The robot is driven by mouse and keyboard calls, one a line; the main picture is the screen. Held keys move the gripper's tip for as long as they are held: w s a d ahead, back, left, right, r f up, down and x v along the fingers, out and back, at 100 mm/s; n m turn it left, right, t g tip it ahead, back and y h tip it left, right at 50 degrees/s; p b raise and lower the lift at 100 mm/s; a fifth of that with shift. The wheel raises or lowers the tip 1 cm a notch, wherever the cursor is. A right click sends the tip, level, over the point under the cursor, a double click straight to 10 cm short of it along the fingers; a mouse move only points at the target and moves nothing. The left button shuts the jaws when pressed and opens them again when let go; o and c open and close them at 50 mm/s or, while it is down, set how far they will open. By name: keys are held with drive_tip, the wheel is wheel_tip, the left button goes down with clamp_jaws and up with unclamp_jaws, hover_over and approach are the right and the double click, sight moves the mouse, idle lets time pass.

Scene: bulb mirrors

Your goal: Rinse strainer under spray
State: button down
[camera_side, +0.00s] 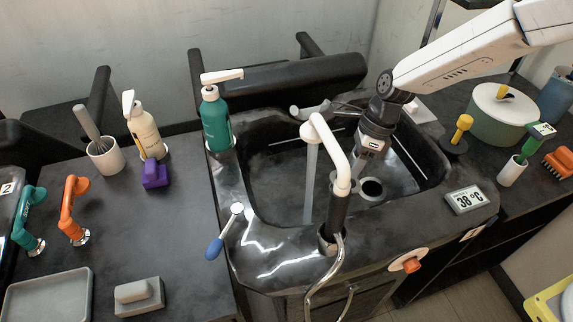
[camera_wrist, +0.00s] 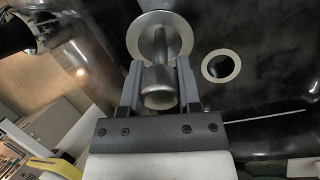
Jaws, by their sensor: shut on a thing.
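The strainer (camera_wrist: 150,22) is a round metal disc with a stem and a thick knob. In the wrist view my gripper (camera_wrist: 160,66) is shut on its stem, one finger on each side. In the side view my gripper (camera_side: 366,160) reaches down into the sink basin (camera_side: 270,172), right of the white tap (camera_side: 335,150). The strainer is mostly hidden there behind the tap and gripper. A pale stream of water (camera_side: 310,180) falls from the spout, left of my gripper. The strainer looks apart from the stream.
The open drain (camera_wrist: 221,66) lies beside the strainer in the wrist view. The tap column stands in front of my gripper. A blue-handled lever (camera_side: 215,248) sits on the front-left rim, a green soap pump (camera_side: 216,120) at the back-left. A display (camera_side: 465,199) reads 38 °C.

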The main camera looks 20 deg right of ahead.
drive_tip(key=shift+r, duration=2.5)
